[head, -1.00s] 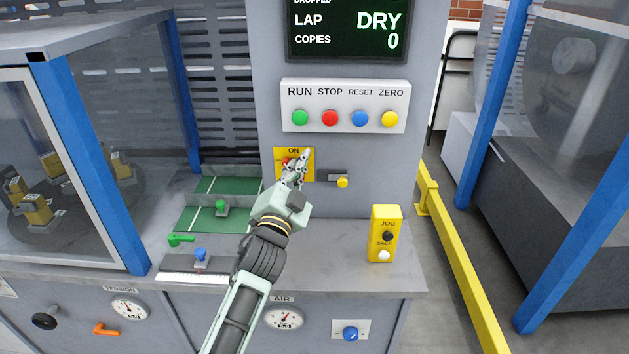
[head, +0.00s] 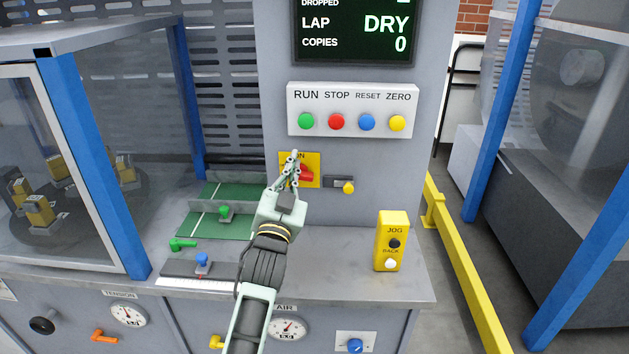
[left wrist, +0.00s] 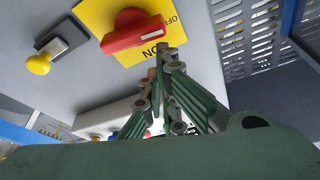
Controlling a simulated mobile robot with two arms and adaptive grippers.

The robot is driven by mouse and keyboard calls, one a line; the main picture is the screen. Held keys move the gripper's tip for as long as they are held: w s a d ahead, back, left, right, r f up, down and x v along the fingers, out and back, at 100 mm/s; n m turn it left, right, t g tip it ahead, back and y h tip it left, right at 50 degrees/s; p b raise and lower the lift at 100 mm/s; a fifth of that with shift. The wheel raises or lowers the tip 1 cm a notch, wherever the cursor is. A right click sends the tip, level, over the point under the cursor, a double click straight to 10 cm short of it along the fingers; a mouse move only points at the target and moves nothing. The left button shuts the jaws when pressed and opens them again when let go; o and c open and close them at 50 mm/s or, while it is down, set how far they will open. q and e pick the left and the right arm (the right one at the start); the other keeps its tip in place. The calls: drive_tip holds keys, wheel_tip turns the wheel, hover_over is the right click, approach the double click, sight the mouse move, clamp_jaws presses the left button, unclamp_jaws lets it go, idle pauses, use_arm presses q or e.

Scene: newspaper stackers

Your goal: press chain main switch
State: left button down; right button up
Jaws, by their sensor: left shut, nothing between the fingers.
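The main switch is a red rotary handle (head: 305,174) on a yellow plate (head: 313,160) marked ON, on the grey column. In the left wrist view the red handle (left wrist: 138,30) shows close up, with ON and part of OFF lettered on its plate. My left gripper (head: 292,156) is shut and empty, in front of the plate's left part, and hides some of it. In the left wrist view its fingertips (left wrist: 170,55) lie beside the handle and over the plate's edge. I cannot tell whether they touch it. My right gripper is not in view.
A button panel (head: 352,92) with RUN, STOP, RESET and ZERO sits above the switch. A yellow-knobbed latch (head: 347,187) is just right of it. A yellow JOG box (head: 381,258) stands on the ledge. Blue-framed guards stand left and right.

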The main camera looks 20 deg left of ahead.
use_arm(q)
drive_tip(key=shift+s+a+f, duration=0.1)
drive_tip(key=shift+a, duration=0.2)
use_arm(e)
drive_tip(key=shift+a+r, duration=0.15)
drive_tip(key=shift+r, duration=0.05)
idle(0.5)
use_arm(q)
wheel_tip(320, 180, up, 5)
drive_tip(key=p, duration=0.5)
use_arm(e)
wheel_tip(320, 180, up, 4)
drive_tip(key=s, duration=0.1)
use_arm(q)
drive_tip(key=d+f+b+v, duration=0.1)
drive_tip(key=b+v, duration=0.3)
drive_tip(key=v, duration=0.6)
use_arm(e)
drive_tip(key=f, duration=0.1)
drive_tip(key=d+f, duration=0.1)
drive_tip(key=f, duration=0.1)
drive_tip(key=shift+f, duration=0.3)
use_arm(q)
drive_tip(key=shift+f, duration=0.15)
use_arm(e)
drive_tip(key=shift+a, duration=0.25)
